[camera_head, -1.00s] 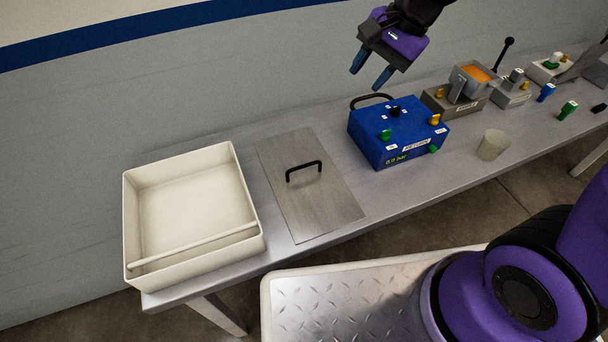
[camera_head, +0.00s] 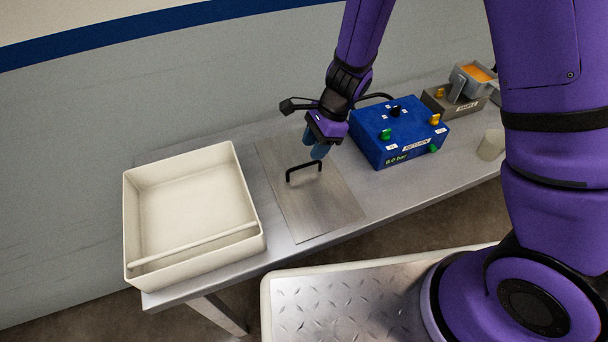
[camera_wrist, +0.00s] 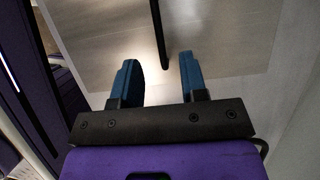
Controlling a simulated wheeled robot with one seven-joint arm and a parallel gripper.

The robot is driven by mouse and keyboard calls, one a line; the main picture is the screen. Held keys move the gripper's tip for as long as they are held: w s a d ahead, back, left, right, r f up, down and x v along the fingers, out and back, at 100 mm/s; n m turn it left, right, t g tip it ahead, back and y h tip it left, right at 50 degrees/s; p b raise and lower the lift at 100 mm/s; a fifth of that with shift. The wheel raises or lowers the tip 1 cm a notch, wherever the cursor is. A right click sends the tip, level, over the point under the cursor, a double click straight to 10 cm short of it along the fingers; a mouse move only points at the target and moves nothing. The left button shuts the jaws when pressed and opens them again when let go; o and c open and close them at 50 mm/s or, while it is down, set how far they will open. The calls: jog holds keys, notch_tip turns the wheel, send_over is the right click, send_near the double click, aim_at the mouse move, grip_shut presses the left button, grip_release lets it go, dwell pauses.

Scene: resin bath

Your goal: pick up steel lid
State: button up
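The steel lid (camera_head: 312,208) is a flat grey plate lying on the bench, with a black bar handle (camera_head: 304,169) standing up near its middle. In the wrist view the lid (camera_wrist: 215,30) fills the upper part, and its handle (camera_wrist: 159,35) runs down from the top edge. My gripper (camera_head: 318,149) is above the far part of the lid, just behind the handle's right end. In the wrist view my gripper (camera_wrist: 161,75) has its two blue fingers apart with nothing between them. The handle's near end shows just beyond the fingertips, between their lines.
A cream open tray (camera_head: 128,225) with a rod across it stands left of the lid. A blue control box (camera_head: 400,140) with knobs stands close on the right. A beaker (camera_head: 490,146) and a grey unit with an orange-filled vessel (camera_head: 474,80) are farther right.

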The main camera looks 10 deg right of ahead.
aim_at(304, 166)
jog(key=shift+x, duration=3.7)
jog(key=shift+r, duration=0.1)
grip_shut()
